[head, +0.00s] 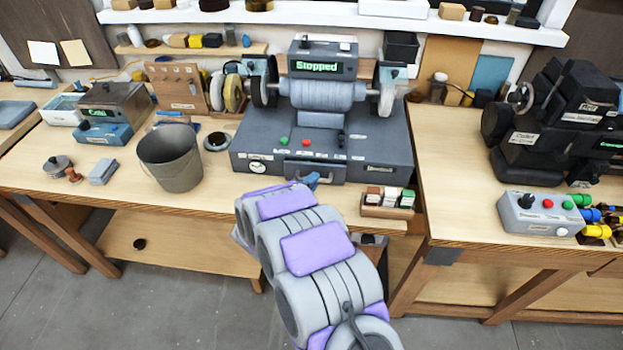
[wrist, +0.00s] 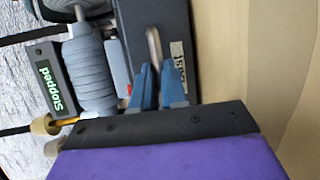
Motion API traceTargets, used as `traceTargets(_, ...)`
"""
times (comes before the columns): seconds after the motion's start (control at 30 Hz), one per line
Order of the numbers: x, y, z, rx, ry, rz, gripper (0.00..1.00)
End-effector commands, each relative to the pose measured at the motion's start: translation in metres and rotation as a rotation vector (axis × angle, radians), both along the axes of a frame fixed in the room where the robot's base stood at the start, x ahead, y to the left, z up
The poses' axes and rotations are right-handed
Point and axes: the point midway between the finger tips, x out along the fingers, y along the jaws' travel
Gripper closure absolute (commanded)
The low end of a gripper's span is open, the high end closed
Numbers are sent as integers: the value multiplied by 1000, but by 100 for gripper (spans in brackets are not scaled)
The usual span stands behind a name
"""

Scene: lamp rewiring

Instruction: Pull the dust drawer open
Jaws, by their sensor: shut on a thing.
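The dust drawer (head: 330,171) is in the front of the dark grey grinder base, low in the middle, partly hidden behind my arm. In the wrist view its pale bar handle (wrist: 153,45) runs down between my blue fingers, beside a small label. My gripper (wrist: 158,82) is shut on the handle, and in the head view my gripper (head: 312,181) is at the drawer front. The drawer front looks about flush with the base; my arm hides part of its edge.
The grinder's display (head: 316,66) reads "Stopped". A grey bucket (head: 170,160) stands left of the base. A wooden block tray (head: 387,205) stands to the right near the bench edge. A control box (head: 540,213) is farther right. Bare bench top lies left of my gripper.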

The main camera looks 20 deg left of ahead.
Motion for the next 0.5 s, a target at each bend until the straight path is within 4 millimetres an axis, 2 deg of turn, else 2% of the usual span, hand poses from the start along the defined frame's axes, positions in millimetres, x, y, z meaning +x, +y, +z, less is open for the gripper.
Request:
traceTargets(0.27, -29, -4, 1, -6, 13, 5, 100)
traceTargets(0.5, -70, -14, 0, -10, 13, 5, 100)
